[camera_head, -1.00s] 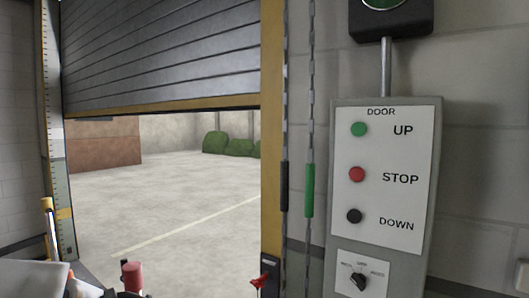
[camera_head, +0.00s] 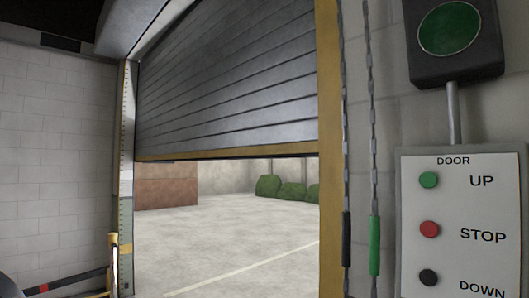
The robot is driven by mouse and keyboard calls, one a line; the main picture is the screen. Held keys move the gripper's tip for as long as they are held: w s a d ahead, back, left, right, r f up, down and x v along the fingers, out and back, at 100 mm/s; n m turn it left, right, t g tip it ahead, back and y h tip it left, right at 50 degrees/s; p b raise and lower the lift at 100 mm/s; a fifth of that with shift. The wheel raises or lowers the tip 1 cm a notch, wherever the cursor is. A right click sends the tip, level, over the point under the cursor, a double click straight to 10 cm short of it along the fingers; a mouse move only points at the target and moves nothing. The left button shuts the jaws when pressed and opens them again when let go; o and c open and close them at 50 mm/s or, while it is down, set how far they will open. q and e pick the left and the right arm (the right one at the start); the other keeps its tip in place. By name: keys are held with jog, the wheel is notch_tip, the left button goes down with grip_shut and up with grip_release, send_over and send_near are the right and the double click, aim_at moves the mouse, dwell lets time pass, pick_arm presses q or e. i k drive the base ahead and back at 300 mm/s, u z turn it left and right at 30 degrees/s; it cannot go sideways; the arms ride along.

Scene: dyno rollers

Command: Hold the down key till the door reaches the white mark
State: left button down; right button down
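The grey slatted roller door (camera_head: 230,80) hangs partly lowered. Its yellow bottom edge (camera_head: 235,154) is well above the floor, with the yard showing below. A graduated strip (camera_head: 125,170) runs down the left door guide, pale above and greyer below. The door edge is above the change in shade. A yellow band is lower on the strip; I cannot make out a distinct white mark. The DOOR panel (camera_head: 490,215) at right has a green UP key (camera_head: 429,180), a red STOP key (camera_head: 429,229) and a black DOWN key (camera_head: 429,278). Neither gripper is in view.
Two hanging chains, with a black sleeve (camera_head: 346,239) and a green sleeve (camera_head: 375,245), run between the yellow door post (camera_head: 328,210) and the panel. A round green lamp (camera_head: 449,27) is above the panel. A yellow-topped post (camera_head: 113,262) stands at lower left.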

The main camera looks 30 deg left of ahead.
aim_at(428, 277)
jog(key=u, duration=1.95)
jog(key=k, duration=1.15)
jog(key=z, duration=1.4)
jog(key=i, duration=0.5)
jog(key=u, duration=0.05)
